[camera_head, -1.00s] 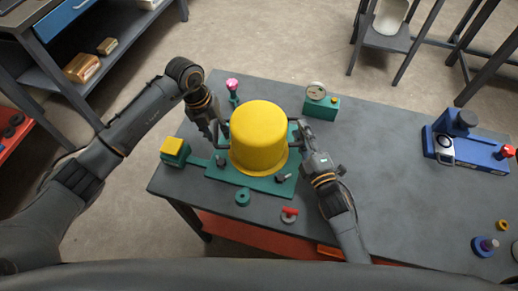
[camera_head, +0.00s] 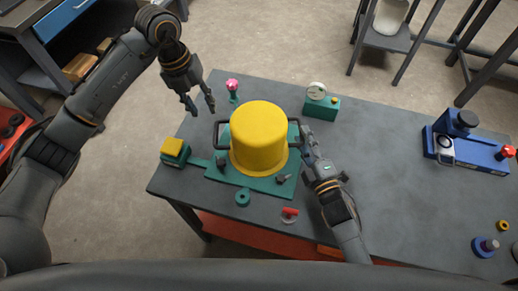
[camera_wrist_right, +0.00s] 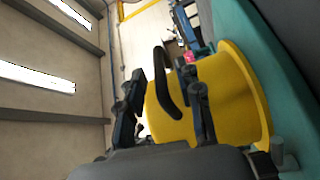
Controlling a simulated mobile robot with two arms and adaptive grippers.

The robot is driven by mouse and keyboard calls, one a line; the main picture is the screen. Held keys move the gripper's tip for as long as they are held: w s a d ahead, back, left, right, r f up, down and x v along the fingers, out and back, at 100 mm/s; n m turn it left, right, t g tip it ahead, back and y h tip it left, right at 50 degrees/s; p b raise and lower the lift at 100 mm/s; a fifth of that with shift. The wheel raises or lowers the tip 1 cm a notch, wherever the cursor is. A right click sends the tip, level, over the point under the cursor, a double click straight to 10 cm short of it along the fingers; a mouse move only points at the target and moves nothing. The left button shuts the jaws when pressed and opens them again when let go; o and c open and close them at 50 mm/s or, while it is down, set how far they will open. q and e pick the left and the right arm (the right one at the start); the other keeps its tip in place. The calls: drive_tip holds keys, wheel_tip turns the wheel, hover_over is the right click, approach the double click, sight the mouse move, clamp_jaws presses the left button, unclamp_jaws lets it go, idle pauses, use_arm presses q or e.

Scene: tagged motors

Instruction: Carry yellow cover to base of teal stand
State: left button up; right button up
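The yellow cover (camera_head: 258,138) sits upright on the flat base of the teal stand (camera_head: 225,174); it also fills the middle of the right wrist view (camera_wrist_right: 228,98). Its dark left handle (camera_head: 218,132) is free. My left gripper (camera_head: 201,111) is open and empty, up and left of the cover, apart from it. My right gripper (camera_head: 308,136) is at the cover's right side. In the right wrist view its fingers (camera_wrist_right: 166,108) stand apart, with the dark handle (camera_wrist_right: 165,80) showing between them and no clear grip on it.
A yellow-topped teal block (camera_head: 174,151) joins the stand's left side. A pink-topped post (camera_head: 232,88) and a gauge on a teal block (camera_head: 321,104) stand behind. A teal ring (camera_head: 243,197) and red-handled part (camera_head: 289,214) lie in front. The table's right middle is clear.

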drive_tip(key=v, duration=1)
